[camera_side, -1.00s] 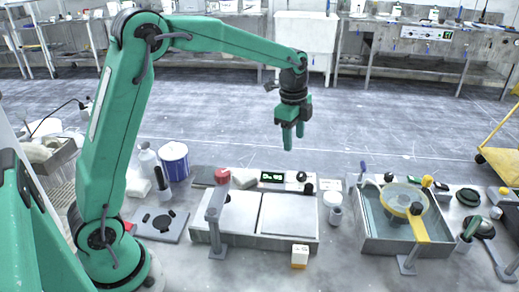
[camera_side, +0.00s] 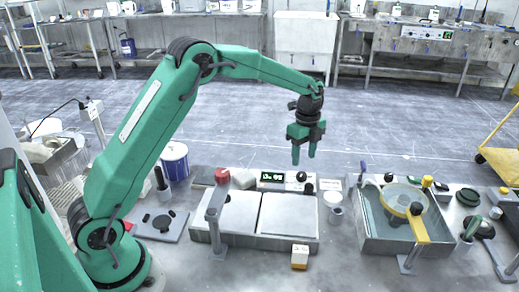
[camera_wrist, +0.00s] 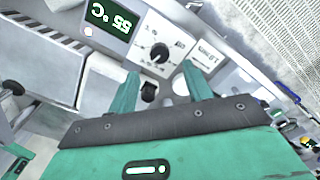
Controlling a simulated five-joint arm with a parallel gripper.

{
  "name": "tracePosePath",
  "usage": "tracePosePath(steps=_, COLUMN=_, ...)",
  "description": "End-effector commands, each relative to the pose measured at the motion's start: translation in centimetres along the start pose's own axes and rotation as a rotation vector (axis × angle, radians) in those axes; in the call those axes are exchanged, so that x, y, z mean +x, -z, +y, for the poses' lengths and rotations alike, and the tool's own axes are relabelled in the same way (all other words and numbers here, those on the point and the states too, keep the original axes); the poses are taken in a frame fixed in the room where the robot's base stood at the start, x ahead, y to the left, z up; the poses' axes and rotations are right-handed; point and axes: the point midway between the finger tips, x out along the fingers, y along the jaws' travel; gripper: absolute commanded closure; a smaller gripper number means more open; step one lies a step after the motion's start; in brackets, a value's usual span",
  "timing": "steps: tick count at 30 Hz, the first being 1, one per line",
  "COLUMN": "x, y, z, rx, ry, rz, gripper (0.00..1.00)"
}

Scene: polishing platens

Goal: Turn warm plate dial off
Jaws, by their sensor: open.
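The warm plate (camera_side: 289,216) is a grey unit with two flat pale plates. At its back edge are a lit green display (camera_side: 272,177) and a round black dial (camera_side: 301,176) on a white face. In the wrist view the display reads 55 °C upside down (camera_wrist: 110,18), and the dial (camera_wrist: 160,52) shows a white pointer mark. A second black knob (camera_side: 308,188) is close by, and it also shows in the wrist view (camera_wrist: 149,91). My gripper (camera_side: 303,157) hangs fingers down above the dial, open and empty. In the wrist view the dial shows just beyond and between the fingertips (camera_wrist: 160,72).
A grey post with an arm (camera_side: 216,225) stands at the plate's front left. A red round item (camera_side: 222,176) sits behind it. A white cup (camera_side: 333,198) is right of the dial. A water basin with a yellow-armed bowl (camera_side: 404,198) lies farther right.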

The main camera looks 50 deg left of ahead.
Motion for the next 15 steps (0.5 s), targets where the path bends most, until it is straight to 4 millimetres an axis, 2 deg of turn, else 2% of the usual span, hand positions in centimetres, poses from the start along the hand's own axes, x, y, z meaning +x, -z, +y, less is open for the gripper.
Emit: tracePosePath(steps=15, x=5.8, y=0.0, z=0.1, rx=-0.001, ry=-0.002, rz=0.0, gripper=0.5)
